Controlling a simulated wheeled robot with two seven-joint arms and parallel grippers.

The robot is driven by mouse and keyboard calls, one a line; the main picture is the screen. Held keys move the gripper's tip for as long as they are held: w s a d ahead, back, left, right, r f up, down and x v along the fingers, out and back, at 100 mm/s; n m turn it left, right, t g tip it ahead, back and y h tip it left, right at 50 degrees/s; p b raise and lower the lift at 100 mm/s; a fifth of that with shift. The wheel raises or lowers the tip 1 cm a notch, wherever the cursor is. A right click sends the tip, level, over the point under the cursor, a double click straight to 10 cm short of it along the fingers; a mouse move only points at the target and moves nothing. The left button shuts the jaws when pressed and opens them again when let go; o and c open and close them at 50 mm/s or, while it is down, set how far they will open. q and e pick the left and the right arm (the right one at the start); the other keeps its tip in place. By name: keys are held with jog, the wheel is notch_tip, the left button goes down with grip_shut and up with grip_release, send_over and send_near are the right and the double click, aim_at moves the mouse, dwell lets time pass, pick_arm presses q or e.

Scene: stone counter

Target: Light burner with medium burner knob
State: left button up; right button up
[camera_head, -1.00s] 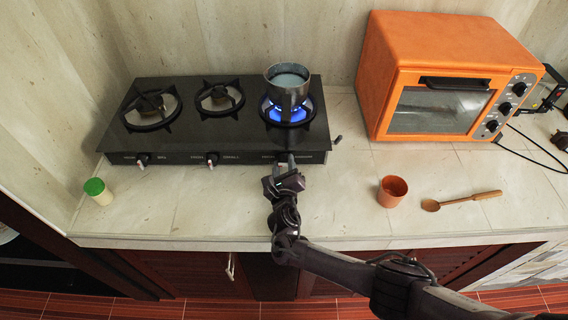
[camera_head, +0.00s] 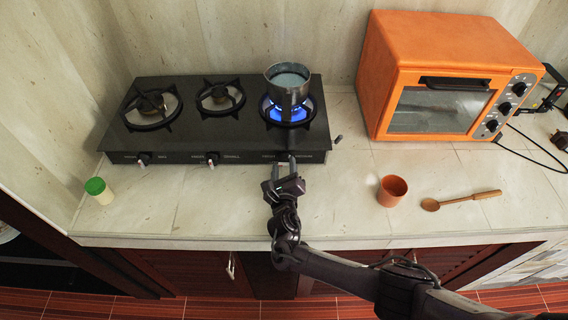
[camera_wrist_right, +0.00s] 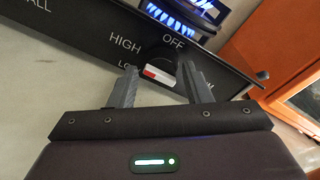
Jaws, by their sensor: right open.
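The black stove (camera_head: 215,130) stands against the wall. Its right burner (camera_head: 291,113) shows a blue flame under a metal pot (camera_head: 288,88) of pale liquid. The knob (camera_wrist_right: 160,76), with a white and red mark, sits on the front panel beside the words OFF, HIGH and LO. My right gripper (camera_head: 286,160) is open in front of the panel below the lit burner. In the right wrist view its fingers (camera_wrist_right: 157,66) are spread either side of the knob; I cannot tell if they touch it. My left gripper is not in view.
An orange oven (camera_head: 445,75) stands to the right of the stove. An orange cup (camera_head: 392,191) and a wooden spoon (camera_head: 460,200) lie on the counter (camera_head: 340,215) at right. A green-lidded jar (camera_head: 98,191) is at left. The counter front between jar and gripper is clear.

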jog(key=s, duration=0.6)
jog(key=shift+s+r+p, duration=0.1)
jog(key=shift+r+p, duration=0.2)
jog(key=shift+r, duration=0.1)
jog(key=shift+f, duration=0.1)
